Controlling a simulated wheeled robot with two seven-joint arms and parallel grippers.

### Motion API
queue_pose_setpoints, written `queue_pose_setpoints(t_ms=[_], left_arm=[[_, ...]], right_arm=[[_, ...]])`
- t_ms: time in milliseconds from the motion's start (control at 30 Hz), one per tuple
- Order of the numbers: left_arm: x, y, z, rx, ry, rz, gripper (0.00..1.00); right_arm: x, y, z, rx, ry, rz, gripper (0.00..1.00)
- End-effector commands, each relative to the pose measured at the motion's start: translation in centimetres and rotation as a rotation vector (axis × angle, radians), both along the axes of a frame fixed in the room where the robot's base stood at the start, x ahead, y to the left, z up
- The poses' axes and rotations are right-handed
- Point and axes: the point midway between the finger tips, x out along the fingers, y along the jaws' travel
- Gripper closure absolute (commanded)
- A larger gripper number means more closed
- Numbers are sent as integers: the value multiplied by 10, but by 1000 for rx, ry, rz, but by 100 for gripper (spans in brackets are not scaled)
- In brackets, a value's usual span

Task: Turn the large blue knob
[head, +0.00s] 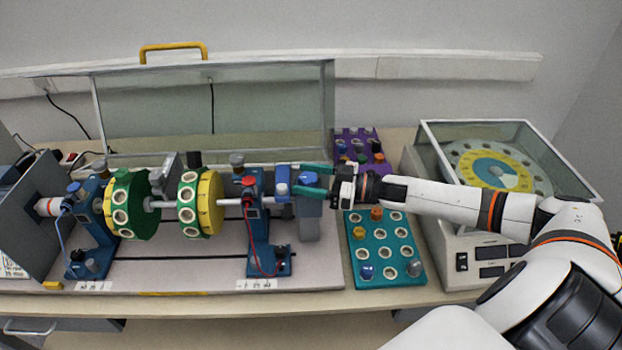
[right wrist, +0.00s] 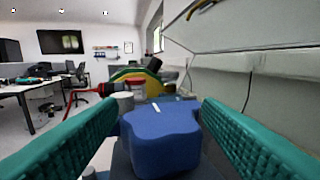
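The large blue knob (right wrist: 160,138) has a lobed shape and a white mark on top. It sits between the two green fingers of my right gripper in the right wrist view, with a gap visible on each side. In the head view the blue knob (head: 306,179) is at the right end of the shaft rig, partly hidden by the fingers. My right gripper (head: 312,180) is open and reaches in from the right, its fingertips beside the knob. My left gripper is not in view.
The rig carries green and yellow discs (head: 133,204) on a shaft, with a raised clear cover (head: 215,110) behind. A teal panel (head: 385,274) with small knobs lies below my right arm. A purple panel (head: 358,136) is behind, and a machine with a glass lid (head: 500,165) stands right.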

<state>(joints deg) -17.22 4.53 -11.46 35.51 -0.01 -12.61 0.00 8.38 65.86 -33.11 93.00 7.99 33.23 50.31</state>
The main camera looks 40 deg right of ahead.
Motion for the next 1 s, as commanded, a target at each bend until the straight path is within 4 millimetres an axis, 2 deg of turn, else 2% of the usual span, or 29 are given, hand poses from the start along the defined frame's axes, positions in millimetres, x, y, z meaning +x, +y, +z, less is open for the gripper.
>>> queue_pose_setpoints(t_ms=[367, 733, 1000], left_arm=[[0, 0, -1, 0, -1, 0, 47], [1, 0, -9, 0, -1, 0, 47], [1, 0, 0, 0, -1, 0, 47]], right_arm=[[-3, -4, -1, -3, 1, -2, 38], [-45, -43, -3, -6, 8, 1, 38], [-74, -70, 0, -3, 6, 1, 38]])
